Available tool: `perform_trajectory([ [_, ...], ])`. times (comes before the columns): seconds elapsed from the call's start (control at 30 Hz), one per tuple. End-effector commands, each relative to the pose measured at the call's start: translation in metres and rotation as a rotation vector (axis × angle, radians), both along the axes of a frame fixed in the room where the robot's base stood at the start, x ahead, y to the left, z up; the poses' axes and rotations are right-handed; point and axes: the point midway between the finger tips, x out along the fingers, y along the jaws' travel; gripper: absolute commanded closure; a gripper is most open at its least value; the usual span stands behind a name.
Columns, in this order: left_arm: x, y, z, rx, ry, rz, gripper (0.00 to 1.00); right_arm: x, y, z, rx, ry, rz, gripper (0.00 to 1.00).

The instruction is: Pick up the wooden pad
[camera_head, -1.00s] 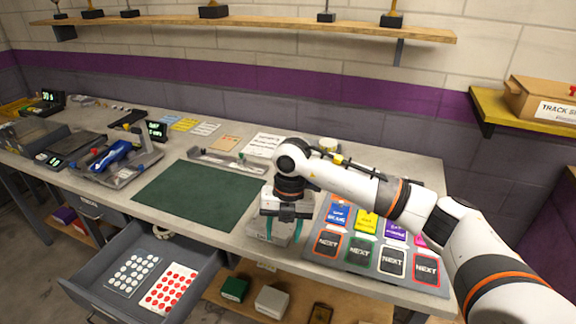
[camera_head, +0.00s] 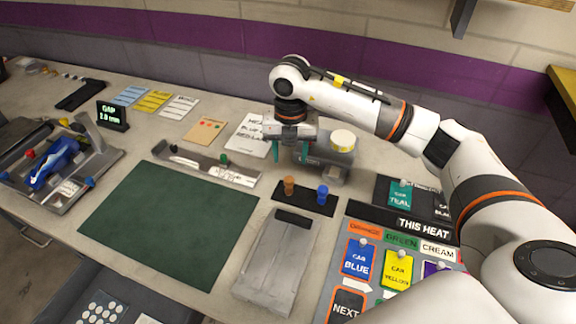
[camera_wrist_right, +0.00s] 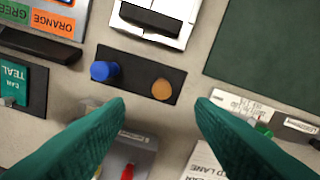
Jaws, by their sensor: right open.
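A small brown, wood-coloured round piece (camera_head: 289,184) stands on a dark strip (camera_head: 306,205), beside a blue piece (camera_head: 322,194). I take the brown one as the wooden pad. In the right wrist view its tan round top (camera_wrist_right: 162,89) is just ahead of the gap between my fingers, with the blue piece (camera_wrist_right: 102,71) to its left. My right gripper (camera_head: 291,147) is open and empty, above the bench and behind the strip in the head view. Its green fingers (camera_wrist_right: 160,108) are apart and do not touch the pad. My left gripper is not in view.
A grey block (camera_head: 275,262) lies in front of the strip. A green mat (camera_head: 170,222) is at left, and a card board (camera_head: 385,228) at right.

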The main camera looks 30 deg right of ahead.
Motion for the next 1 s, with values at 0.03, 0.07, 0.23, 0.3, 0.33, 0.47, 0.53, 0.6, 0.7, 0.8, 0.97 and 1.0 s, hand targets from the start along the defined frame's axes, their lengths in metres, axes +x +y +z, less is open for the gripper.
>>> perform_trajectory([
  [0.03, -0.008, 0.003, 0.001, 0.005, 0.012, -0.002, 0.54, -0.001, 0.0, -0.004, 0.0, 0.004, 0.0, 0.5],
  [0.07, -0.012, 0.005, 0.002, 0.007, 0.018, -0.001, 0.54, -0.001, 0.0, -0.007, 0.0, 0.004, 0.0, 0.5],
  [0.23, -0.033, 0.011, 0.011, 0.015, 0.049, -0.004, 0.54, -0.001, 0.0, -0.035, 0.0, 0.006, 0.0, 0.5],
  [0.3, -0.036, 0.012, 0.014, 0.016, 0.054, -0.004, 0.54, -0.001, 0.001, -0.047, 0.001, 0.005, 0.0, 0.5],
  [0.33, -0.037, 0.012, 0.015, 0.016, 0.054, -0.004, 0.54, -0.001, 0.001, -0.051, 0.0, 0.004, 0.0, 0.5],
  [0.47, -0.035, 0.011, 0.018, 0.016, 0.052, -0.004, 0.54, 0.0, 0.0, -0.064, 0.001, 0.003, 0.0, 0.5],
  [0.53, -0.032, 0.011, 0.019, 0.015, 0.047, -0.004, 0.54, 0.0, 0.0, -0.068, 0.0, 0.002, 0.001, 0.5],
  [0.6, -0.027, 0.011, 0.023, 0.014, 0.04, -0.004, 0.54, 0.001, 0.0, -0.074, -0.001, 0.004, 0.0, 0.5],
  [0.7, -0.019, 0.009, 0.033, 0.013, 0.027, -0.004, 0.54, 0.004, 0.0, -0.087, 0.001, 0.005, -0.001, 0.5],
  [0.8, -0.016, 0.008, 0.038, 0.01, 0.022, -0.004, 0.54, 0.005, 0.0, -0.104, 0.0, 0.006, -0.001, 0.5],
  [0.97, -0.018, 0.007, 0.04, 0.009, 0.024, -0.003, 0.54, 0.006, -0.001, -0.118, -0.001, 0.003, 0.0, 0.5],
  [1.0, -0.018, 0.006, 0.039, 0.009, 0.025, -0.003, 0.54, 0.006, 0.0, -0.119, 0.0, 0.001, 0.001, 0.5],
])
